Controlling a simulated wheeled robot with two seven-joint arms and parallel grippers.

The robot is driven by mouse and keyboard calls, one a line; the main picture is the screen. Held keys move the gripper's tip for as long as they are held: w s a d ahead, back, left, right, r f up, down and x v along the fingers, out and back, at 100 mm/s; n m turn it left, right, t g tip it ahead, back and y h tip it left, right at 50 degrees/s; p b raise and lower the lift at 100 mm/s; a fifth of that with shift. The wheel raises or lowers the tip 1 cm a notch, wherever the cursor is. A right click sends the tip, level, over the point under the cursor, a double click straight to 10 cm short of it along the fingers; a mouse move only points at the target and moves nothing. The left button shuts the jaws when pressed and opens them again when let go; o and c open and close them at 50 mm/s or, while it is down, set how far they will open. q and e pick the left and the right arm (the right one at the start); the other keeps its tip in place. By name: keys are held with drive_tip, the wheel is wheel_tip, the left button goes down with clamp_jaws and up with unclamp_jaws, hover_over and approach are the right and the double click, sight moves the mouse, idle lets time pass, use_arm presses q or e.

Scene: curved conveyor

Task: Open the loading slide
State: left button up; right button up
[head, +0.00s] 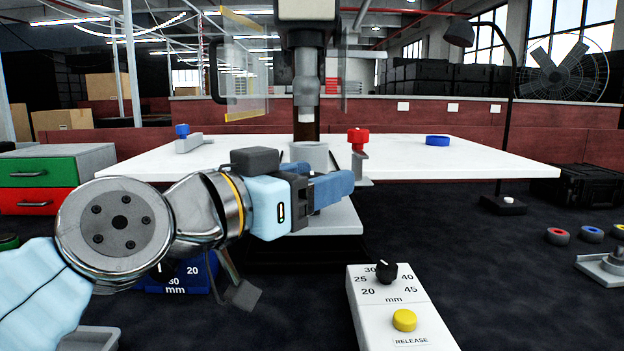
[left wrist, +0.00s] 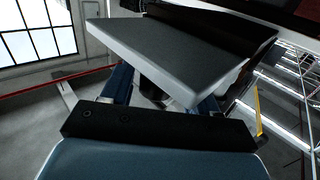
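My left gripper (head: 340,188) reaches in from the left in front of the press, at the front edge of the white table (head: 450,160). Its blue fingers stand apart in the left wrist view (left wrist: 165,95). A grey slab (left wrist: 180,55) fills the space just beyond them and partly hides the gap; I cannot tell whether they touch it. A grey plate (head: 340,218) lies below the gripper in the head view. A red knob (head: 358,138) on a grey bracket stands just behind the fingertips. Which part is the loading slide is unclear. My right gripper is not in view.
A grey slider with a blue knob (head: 183,132) and a blue ring (head: 437,140) are on the table. A control box (head: 385,300) with a dial and yellow release button stands in front. Coloured discs (head: 591,234) lie at the right. Drawers (head: 45,180) stand at the left.

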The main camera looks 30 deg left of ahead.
use_arm(q)
drive_tip(key=b+v, duration=0.1)
drive_tip(key=v, duration=1.2)
drive_tip(key=shift+s+a, duration=0.2)
drive_tip(key=shift+s, duration=0.15)
